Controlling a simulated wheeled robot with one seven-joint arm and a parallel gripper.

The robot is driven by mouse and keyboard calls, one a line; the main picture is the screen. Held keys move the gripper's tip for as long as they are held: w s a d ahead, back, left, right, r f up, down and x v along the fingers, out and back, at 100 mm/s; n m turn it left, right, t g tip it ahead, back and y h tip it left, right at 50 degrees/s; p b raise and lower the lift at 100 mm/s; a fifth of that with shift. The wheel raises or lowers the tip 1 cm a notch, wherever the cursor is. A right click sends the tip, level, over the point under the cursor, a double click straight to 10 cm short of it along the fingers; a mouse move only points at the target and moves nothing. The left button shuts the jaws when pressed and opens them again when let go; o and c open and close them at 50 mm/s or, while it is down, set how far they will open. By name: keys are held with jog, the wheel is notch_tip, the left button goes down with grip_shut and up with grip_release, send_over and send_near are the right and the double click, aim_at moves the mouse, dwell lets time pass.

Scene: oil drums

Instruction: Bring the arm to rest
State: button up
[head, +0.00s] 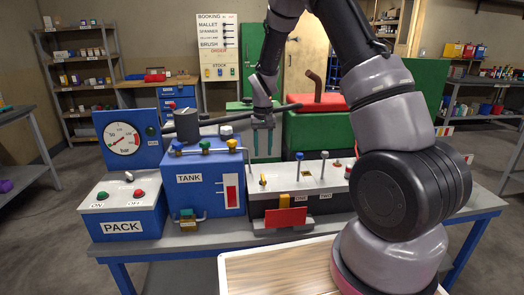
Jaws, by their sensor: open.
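My gripper (263,138) hangs at the end of my arm, pointing down, in the middle of the head view. Its two fingers are apart, with nothing between them. It is above and behind the gap between the blue TANK box (206,181) and the grey machine with levers (300,190). The arm is bent, rising from the lower right and coming down to the gripper. How far the fingertips are from the things behind them I cannot tell.
The bench (182,239) also bears the PACK box (122,210) and a gauge panel (128,138). A green machine with a red top (316,103) stands behind the levers. A wooden board (280,272) is at the front. Shelves (80,75) line the back wall.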

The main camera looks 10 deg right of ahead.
jog(key=s+d+r+m+t, duration=0.1)
jog(key=s+r, duration=0.3)
jog(key=r, duration=0.4)
jog(key=s+d+r+t+y, duration=0.1)
jog(key=s+d+r, duration=0.15)
jog(key=r, duration=0.45)
jog(key=s+d+r+m+t, duration=0.1)
jog(key=s+r, duration=0.3)
jog(key=r, duration=0.4)
jog(key=s+d+r+t, duration=0.1)
jog(key=s+r, duration=0.3)
jog(key=s, duration=0.5)
jog(key=s+d+r+m+t+y, duration=0.1)
jog(key=s+r+t, duration=0.2)
jog(key=s, duration=0.6)
jog(key=shift+r, duration=0.6)
jog(key=shift+w, duration=0.1)
